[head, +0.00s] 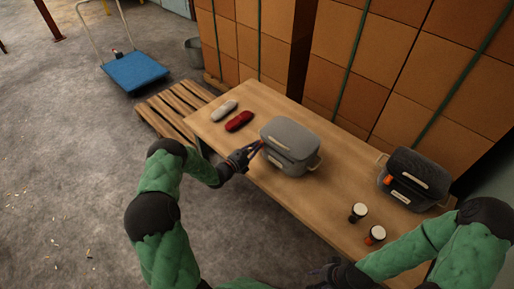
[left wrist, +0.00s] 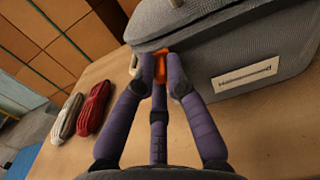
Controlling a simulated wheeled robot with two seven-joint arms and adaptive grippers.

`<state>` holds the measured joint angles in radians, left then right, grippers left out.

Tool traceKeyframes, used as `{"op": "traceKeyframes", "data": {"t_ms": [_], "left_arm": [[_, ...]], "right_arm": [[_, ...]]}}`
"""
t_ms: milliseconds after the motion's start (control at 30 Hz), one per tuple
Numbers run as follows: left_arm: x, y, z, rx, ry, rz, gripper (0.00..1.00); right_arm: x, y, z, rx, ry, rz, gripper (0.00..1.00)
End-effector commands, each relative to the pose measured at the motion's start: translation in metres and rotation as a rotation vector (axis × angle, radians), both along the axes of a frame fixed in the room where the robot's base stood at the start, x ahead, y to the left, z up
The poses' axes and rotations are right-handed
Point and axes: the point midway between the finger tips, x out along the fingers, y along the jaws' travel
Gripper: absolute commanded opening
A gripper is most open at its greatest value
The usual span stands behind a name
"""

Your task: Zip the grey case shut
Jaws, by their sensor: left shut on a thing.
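The grey case (head: 290,142) stands on the wooden table with its lid down; it fills the upper right of the left wrist view (left wrist: 235,55). A pale label is on its front. My left gripper (head: 256,148) is at the case's left front corner. In the left wrist view its purple fingers (left wrist: 160,75) are shut on an orange zipper pull (left wrist: 136,67) at the seam under the lid. The fingers hide part of the pull, and I cannot tell how far the seam is closed. My right gripper (head: 338,274) is at the bottom edge, away from the case; its fingers are unclear.
A dark case (head: 417,172) with an orange pull stands at the table's right end. Two small drums (head: 358,211) (head: 375,235) stand before it. Grey (head: 224,110) and red (head: 239,121) rope bundles lie left of the grey case. Stacked boxes (head: 350,50) rise behind the table.

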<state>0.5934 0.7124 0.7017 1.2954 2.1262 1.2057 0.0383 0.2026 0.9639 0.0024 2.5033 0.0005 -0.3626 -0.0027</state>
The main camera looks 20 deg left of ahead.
Motion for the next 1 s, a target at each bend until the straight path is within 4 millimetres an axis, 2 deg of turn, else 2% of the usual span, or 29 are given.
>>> {"op": "traceKeyframes", "data": {"t_ms": [133, 167, 200, 233, 533, 667, 767, 1000], "left_arm": [[0.000, 0.004, -0.001, 0.003, 0.004, 0.009, 0.00], [0.000, 0.004, -0.001, 0.003, 0.004, 0.009, 0.19], [0.000, 0.004, -0.001, 0.003, 0.004, 0.009, 0.30], [0.000, 0.004, -0.001, 0.003, 0.003, 0.009, 0.35], [0.000, 0.002, 0.000, 0.002, 0.000, 0.006, 0.35], [-0.006, 0.005, 0.000, 0.002, 0.002, 0.007, 0.35], [-0.017, 0.009, -0.001, 0.002, 0.002, 0.006, 0.35], [-0.062, 0.027, 0.000, 0.003, 0.002, 0.010, 0.35]], "right_arm": [[0.000, 0.000, 0.000, 0.000, 0.000, 0.000, 0.40], [0.000, 0.000, 0.000, 0.000, 0.000, 0.000, 0.40], [0.000, 0.000, 0.000, 0.000, 0.000, 0.000, 0.40], [0.000, 0.000, 0.000, 0.000, 0.000, 0.000, 0.40], [0.000, 0.000, 0.000, 0.000, 0.000, 0.000, 0.40], [0.000, 0.000, 0.000, 0.000, 0.000, 0.000, 0.40], [0.000, 0.000, 0.000, 0.000, 0.000, 0.000, 0.40], [0.000, 0.000, 0.000, 0.000, 0.000, 0.000, 0.40]]}}
